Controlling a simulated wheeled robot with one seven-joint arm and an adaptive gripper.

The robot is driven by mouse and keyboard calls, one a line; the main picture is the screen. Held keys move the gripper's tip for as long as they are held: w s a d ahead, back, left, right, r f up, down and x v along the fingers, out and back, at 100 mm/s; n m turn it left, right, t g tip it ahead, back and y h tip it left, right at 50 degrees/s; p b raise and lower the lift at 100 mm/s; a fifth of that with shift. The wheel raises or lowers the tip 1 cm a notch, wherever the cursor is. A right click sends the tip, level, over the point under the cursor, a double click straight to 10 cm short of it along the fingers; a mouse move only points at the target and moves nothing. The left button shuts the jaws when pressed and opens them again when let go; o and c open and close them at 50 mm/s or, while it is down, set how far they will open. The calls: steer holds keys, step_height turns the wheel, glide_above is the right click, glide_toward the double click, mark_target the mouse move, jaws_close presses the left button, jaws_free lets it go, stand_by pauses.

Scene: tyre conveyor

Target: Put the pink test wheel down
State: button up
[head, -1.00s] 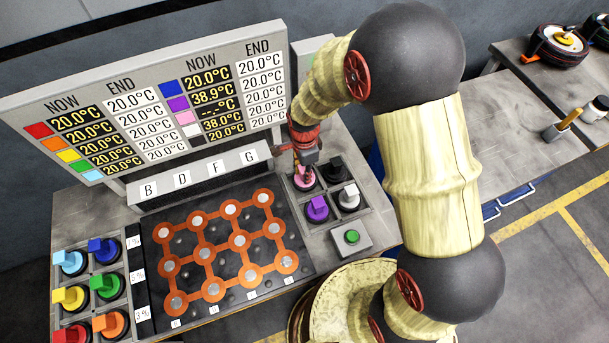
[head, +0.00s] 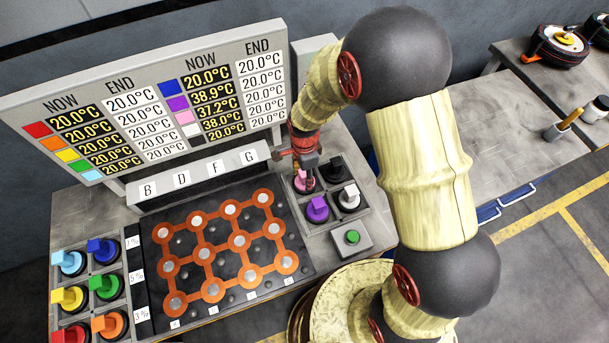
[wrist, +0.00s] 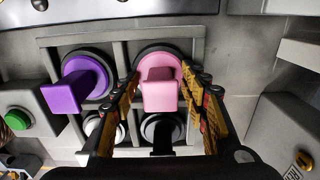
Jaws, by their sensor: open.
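The pink test wheel (head: 304,182) sits in the back left compartment of the small grey tray at the right of the board. In the wrist view its pink block handle (wrist: 159,92) stands up between my fingers. My gripper (wrist: 163,80) is open, with one finger on each side of the pink handle and gaps showing beside it. In the head view my gripper (head: 303,164) is right above the pink wheel and partly hides it. The display (head: 187,117) reads 37.2°C in the pink row.
The purple wheel (head: 317,208), white wheel (head: 349,197) and black wheel (head: 334,170) fill neighbouring compartments close by. A green button (head: 352,237) is in front. The orange lattice board (head: 225,247) and several coloured wheels lie left. The display stands close behind.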

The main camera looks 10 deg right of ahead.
step_height(320, 180, up, 13)
steer(key=shift+f+p, duration=0.2)
steer(key=shift+p, duration=0.55)
steer(key=s+d+r+n+t, duration=0.2)
steer(key=s+d+r+n, duration=0.3)
steer(key=s+r+n, duration=0.3)
steer(key=s+d+r+n+t, duration=0.3)
steer(key=s+r+n, duration=0.4)
steer(key=r, duration=0.8)
steer(key=s+d, duration=0.1)
steer(key=s, duration=0.2)
steer(key=shift+s+d+n+t, duration=0.25)
steer(key=shift+d+n+t, duration=0.05)
steer(key=shift+d+n, duration=0.1)
